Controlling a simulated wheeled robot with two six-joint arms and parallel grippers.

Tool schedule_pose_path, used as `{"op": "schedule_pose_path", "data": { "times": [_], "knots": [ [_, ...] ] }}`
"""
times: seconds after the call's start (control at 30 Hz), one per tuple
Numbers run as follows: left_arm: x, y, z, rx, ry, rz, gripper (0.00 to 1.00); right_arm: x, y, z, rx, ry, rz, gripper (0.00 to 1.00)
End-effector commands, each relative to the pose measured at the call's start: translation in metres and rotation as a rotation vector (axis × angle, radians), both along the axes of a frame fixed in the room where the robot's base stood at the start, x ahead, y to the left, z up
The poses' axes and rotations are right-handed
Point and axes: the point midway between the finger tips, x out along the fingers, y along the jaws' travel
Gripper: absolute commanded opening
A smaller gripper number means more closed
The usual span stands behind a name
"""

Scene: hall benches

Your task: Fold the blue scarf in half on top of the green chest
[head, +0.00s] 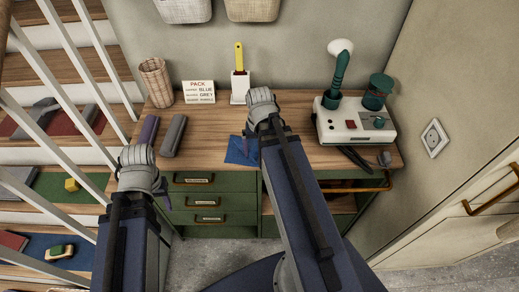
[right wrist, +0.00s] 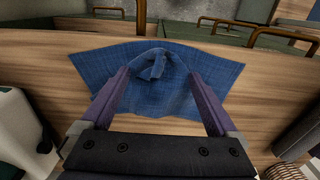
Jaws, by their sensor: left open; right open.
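The blue scarf (head: 238,152) lies on the wooden top of the green chest (head: 215,180), near its front edge. In the right wrist view the scarf (right wrist: 205,70) is spread out, with a small bunched fold at its middle near the edge. My right gripper (right wrist: 165,100) is open above it, one purple finger on each side of the fold; I cannot tell whether they touch the cloth. In the head view my right gripper (head: 262,110) hides part of the scarf. My left gripper (head: 138,160) is open at the chest's front left corner, apart from the scarf.
A grey roll (head: 174,135), a wicker cup (head: 156,82), a sign (head: 199,91) and a yellow-handled tool in a white holder (head: 239,88) stand or lie left and behind. A white machine (head: 355,122) fills the right. A stair railing (head: 60,75) borders the left.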

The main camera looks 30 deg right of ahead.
Motion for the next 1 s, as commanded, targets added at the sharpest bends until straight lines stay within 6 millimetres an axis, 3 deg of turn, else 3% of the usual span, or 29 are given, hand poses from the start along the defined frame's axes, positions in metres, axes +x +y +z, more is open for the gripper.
{"op": "schedule_pose_path", "data": {
  "times": [0.67,1.0],
  "knots": [
    [0.0,0.0,0.002,0.0,0.0,0.0,0.5,-0.01,0.004,0.002,0.0,0.0,0.002,1.0],
    [0.0,0.0,0.043,0.0,0.0,0.0,0.5,-0.01,0.004,0.043,0.0,0.0,0.002,1.0]
  ]
}}
